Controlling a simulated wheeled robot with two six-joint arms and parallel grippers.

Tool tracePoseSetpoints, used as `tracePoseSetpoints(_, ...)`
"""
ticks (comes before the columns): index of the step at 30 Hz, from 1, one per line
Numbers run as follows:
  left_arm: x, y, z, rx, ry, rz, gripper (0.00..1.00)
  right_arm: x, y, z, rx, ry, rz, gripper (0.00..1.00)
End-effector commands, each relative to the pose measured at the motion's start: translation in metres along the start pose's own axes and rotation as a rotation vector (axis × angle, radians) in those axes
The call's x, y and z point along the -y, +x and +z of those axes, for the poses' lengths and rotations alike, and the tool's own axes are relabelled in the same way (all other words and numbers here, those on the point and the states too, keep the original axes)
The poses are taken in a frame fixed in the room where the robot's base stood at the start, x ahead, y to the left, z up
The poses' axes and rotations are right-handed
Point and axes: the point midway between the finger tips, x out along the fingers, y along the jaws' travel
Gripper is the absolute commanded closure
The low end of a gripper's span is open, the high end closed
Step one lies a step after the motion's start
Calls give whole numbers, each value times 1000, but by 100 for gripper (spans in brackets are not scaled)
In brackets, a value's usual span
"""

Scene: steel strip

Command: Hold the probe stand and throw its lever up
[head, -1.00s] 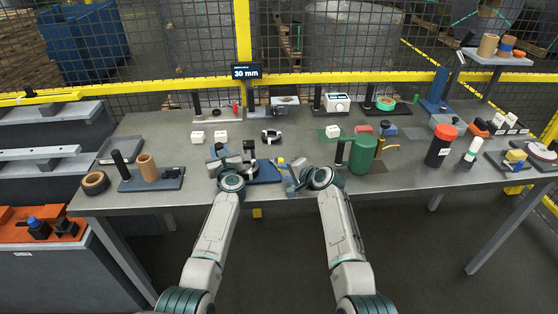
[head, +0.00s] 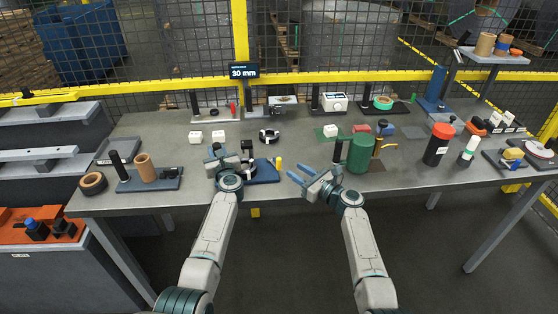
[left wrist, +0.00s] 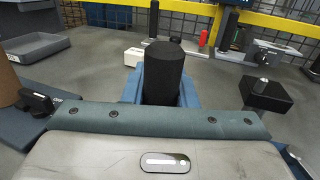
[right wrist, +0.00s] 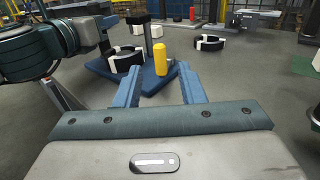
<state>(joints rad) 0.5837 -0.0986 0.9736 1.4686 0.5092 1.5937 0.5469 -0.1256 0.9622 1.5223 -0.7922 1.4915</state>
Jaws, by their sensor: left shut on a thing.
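The probe stand has a blue base (head: 265,174) near the table's front edge, with a black block on a post (head: 248,150) and an upright yellow lever (head: 279,163) at its right end. My left gripper (head: 217,152) is shut on the stand's upright black grip (left wrist: 163,72), at its left side. My right gripper (head: 298,172) is open and empty, to the right of the stand and apart from it. In the right wrist view the yellow lever (right wrist: 159,56) stands beyond and between the open fingertips (right wrist: 159,82). The grip's lower end is hidden.
A green cylinder (head: 361,153) stands right of my right gripper. A black ring-shaped part (head: 269,136) and white blocks (head: 196,136) lie behind the stand. A blue tray with a tan roll (head: 145,167) is at left.

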Motion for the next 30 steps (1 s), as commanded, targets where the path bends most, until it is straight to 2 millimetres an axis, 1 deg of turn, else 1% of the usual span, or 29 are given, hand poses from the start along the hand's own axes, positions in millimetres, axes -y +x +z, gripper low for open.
tracePoseSetpoints(1,0,-1,-2,-3,2,0,100,0,10,1,1,2,1,64)
tracePoseSetpoints(3,0,-1,-2,-3,1,0,100,0,22,1,0,2,1,64)
tracePoseSetpoints(12,0,0,-2,-3,1,0,100,-1,64,1,-2,-1,1,64)
tracePoseSetpoints(21,0,0,-2,-3,1,0,100,0,85,0,0,-1,1,64)
tracePoseSetpoints(30,0,0,-2,-3,1,0,100,0,90,0,-1,-3,-1,64)
